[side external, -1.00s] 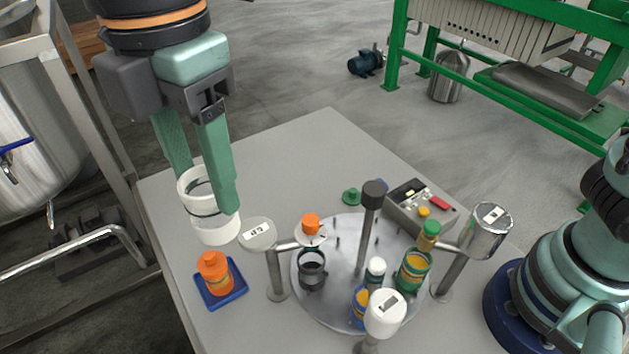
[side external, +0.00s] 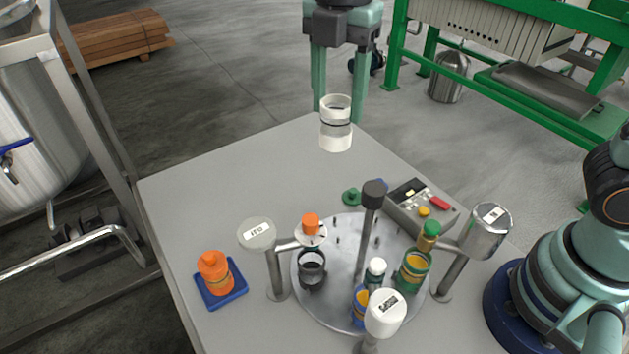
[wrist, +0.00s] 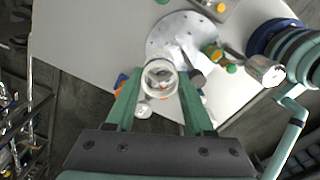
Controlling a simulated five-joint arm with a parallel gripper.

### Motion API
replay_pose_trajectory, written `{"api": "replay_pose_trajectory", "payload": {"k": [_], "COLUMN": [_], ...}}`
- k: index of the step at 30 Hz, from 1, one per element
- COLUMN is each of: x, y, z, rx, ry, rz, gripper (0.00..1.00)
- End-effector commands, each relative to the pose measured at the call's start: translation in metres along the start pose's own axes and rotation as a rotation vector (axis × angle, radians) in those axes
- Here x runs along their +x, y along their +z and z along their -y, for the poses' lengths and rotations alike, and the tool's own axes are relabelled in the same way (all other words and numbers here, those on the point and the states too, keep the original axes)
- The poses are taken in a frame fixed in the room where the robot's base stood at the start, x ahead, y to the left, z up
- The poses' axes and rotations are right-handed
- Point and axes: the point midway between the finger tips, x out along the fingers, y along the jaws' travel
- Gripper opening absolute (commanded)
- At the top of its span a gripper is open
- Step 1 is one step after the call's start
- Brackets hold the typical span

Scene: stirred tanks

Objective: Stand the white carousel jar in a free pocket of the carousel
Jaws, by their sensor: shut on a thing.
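The white carousel jar (side external: 336,138), with a dark band and a clear-looking upper part, hangs roughly upright in the air above the far part of the table. My gripper (side external: 339,108) is shut on it, one finger on each side. In the wrist view the jar (wrist: 160,78) shows open-topped between the fingers of my gripper (wrist: 158,90). The carousel (side external: 340,240) is a round metal disc with a central post. It holds a dark grey jar (side external: 311,275), a blue jar (side external: 359,312) and a green jar (side external: 412,278). Its back part is bare, with small pegs. The jar is apart from it.
Stands with a round label plate (side external: 257,234), a metal canister (side external: 487,232) and a white head (side external: 385,315) rise around the carousel. A control box (side external: 422,205) stands behind right. An orange bottle (side external: 215,275) sits on a blue tray (side external: 221,295). The table's far left is clear.

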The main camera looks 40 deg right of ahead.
Motion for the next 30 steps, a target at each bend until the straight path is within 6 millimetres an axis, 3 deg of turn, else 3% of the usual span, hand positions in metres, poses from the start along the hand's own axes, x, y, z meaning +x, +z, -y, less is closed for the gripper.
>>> {"api": "replay_pose_trajectory", "payload": {"k": [10, 15, 30], "x": [0.093, 0.122, 0.13], "y": [-0.001, -0.001, -0.001], "z": [0.001, 0.0, -0.001], "rx": [0.001, 0.001, 0.001], "ry": [-0.007, -0.003, 0.0], "rz": [0.0, 0.0, 0.0], "gripper": [0.0, 0.0, 0.0]}}
